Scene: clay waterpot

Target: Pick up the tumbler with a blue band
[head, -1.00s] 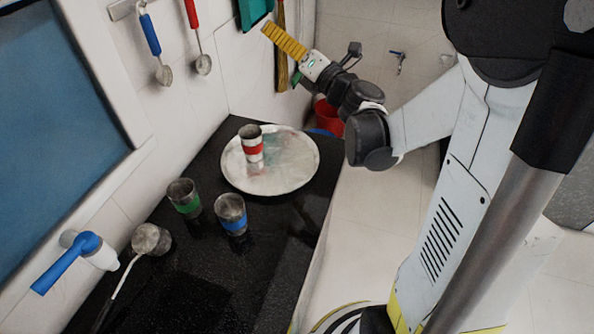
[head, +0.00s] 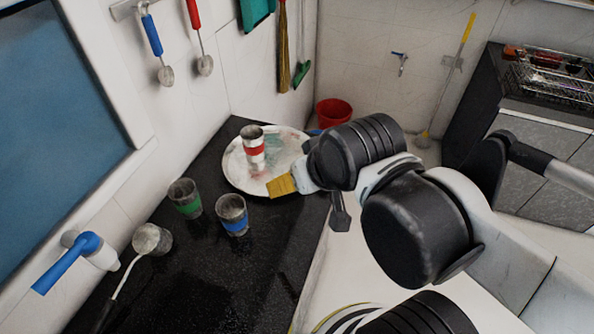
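The tumbler with a blue band (head: 232,214) stands upright on the black counter, in front of the round tray. My gripper (head: 280,187) shows as a yellow end at the right, over the tray's near edge in the picture. It is apart from the blue-banded tumbler, a little up and to the right of it. Its fingers are seen from an angle that hides whether they are open or shut. Nothing shows in it.
A green-banded tumbler (head: 185,198) stands just left of the blue one. A red-banded tumbler (head: 253,147) stands on the round tray (head: 235,170). A ladle (head: 147,240) and a blue-handled tap (head: 75,258) are at the left. The counter (head: 200,285) nearer me is mostly clear.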

